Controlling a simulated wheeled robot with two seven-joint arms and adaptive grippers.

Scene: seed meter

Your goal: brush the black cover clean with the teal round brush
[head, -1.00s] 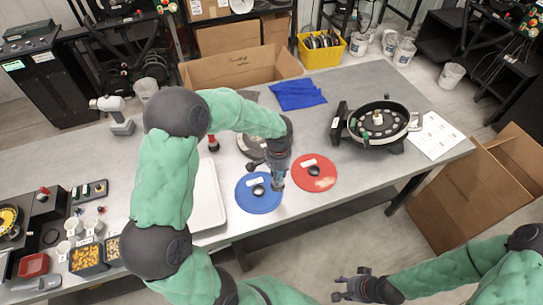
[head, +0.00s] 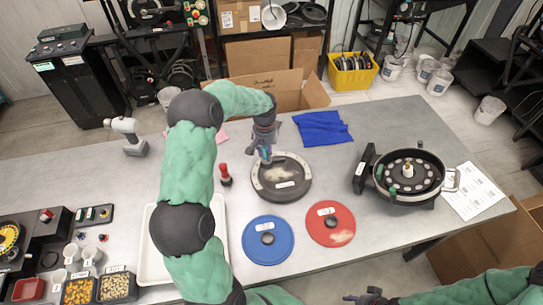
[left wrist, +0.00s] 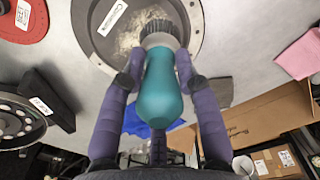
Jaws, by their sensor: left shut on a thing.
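The black cover (head: 262,187) is a round dark dish with a grey rim, lying on the table, with a white label. A pale dusty patch shows on its inside in both views. My left gripper (head: 265,151) is shut on the teal round brush (left wrist: 162,88), over the far left part of the cover. In the left wrist view the dark bristles point at the cover (left wrist: 98,22), by the dusty patch. I cannot tell whether they touch it. My right gripper (head: 366,298) is partly cut off at the bottom edge of the head view, away from the cover.
A blue disc (head: 253,249) and a red disc (head: 343,217) lie in front of the cover. A red-handled tool (head: 224,174) stands left of it. A blue cloth (head: 322,128) lies behind; the black round housing (head: 430,190) is to the right. A white tray (head: 153,262) is at left.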

